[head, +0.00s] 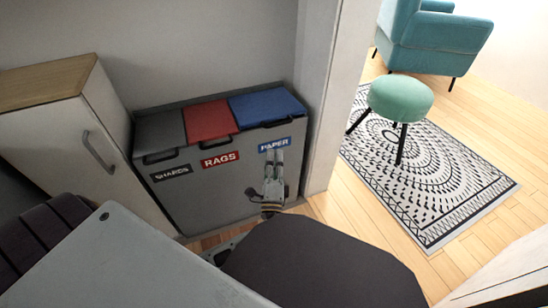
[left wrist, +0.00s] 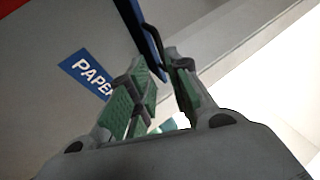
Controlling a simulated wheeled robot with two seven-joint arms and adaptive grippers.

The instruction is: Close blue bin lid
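The blue bin lid (head: 267,106) is the right one of three lids on a grey bin cabinet (head: 222,190). It looks down, about level with the lids beside it; a small gap cannot be ruled out. Its dark handle (head: 275,124) is at the front edge, above the PAPER label (head: 274,145). My left gripper (head: 274,158) points up in front of that label, below the handle. In the left wrist view, the fingers (left wrist: 162,78) are apart, with the lid's blue edge (left wrist: 133,22) beyond their tips. Contact cannot be told. My right gripper is out of view.
The red lid (head: 209,120) and dark grey lid (head: 158,131) lie flat to the left. A white cabinet (head: 75,140) stands at the left. A wall end (head: 332,100) borders the bins on the right. A green stool (head: 400,98) stands on a patterned rug (head: 440,190) beyond.

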